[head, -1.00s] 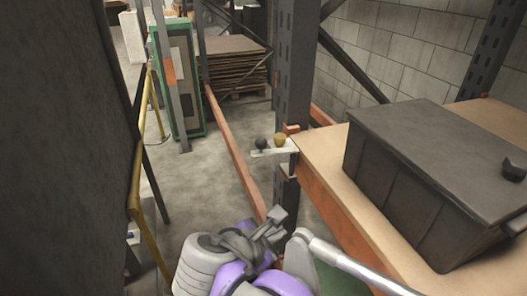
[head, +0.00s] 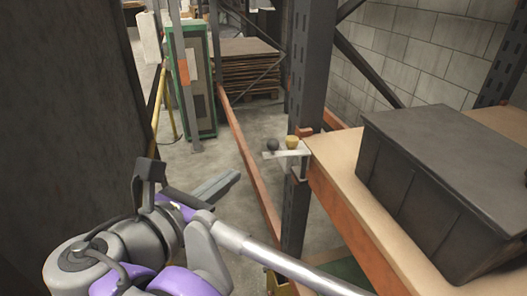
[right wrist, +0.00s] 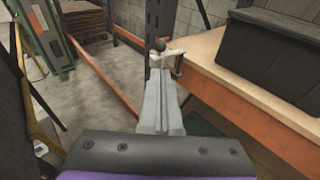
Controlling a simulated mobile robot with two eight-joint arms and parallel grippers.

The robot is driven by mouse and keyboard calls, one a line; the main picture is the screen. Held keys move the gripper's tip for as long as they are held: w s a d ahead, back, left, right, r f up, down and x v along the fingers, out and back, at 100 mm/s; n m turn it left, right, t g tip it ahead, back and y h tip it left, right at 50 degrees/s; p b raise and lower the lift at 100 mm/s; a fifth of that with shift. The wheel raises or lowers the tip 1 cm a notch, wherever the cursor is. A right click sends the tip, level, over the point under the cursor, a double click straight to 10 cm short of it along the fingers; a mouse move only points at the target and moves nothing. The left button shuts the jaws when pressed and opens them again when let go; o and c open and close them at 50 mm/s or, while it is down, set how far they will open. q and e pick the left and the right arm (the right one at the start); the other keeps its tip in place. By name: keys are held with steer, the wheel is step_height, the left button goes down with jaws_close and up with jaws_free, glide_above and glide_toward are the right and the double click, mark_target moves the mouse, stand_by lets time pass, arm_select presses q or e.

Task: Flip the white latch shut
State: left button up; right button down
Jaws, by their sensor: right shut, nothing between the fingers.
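The white latch (head: 290,153) sits on the rack post at the near left corner of the wooden shelf. My left gripper is out of view.
A dark lidded bin (head: 440,180) stands on the wooden shelf (head: 335,150) at the right. A dark rack post (head: 308,80) rises behind the latch. A dark panel (head: 70,100) borders the left.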

mark_target(270, 147)
steer(key=x, duration=1.3)
steer(key=shift+w+f, duration=0.1)
steer(key=shift+w, duration=0.05)
arm_select(q)
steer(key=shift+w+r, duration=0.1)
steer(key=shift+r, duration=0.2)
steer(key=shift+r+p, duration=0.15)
steer(key=shift+p, duration=0.2)
